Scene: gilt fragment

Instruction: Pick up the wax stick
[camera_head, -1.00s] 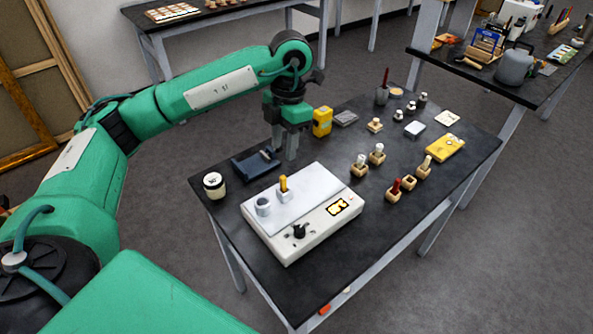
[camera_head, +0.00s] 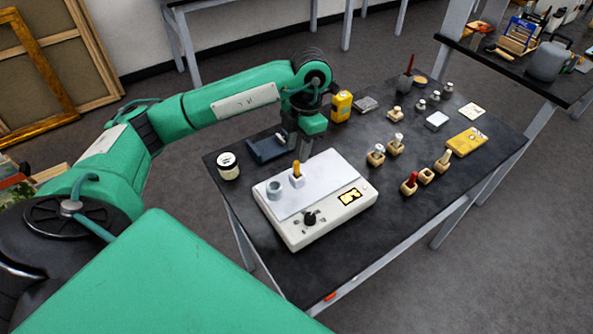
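An orange-yellow stick (camera_head: 296,167) stands upright in a small white holder on the white hot plate (camera_head: 330,219); it looks like the wax stick, though other sticks stand in wooden blocks. A red one (camera_head: 412,179) is at the table's right front, and a cream one (camera_head: 444,158) is behind it. My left gripper (camera_head: 304,149) points down just behind the orange-yellow stick. Its two fingers look apart and empty. I cannot tell how far above the table they are. My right gripper is not in view.
A white-lidded jar (camera_head: 228,166) and a dark blue tray (camera_head: 268,149) are at the left. A grey cup (camera_head: 274,189) stands beside the stick. A yellow bottle (camera_head: 341,106) is behind my gripper. The table's front right (camera_head: 375,228) is bare.

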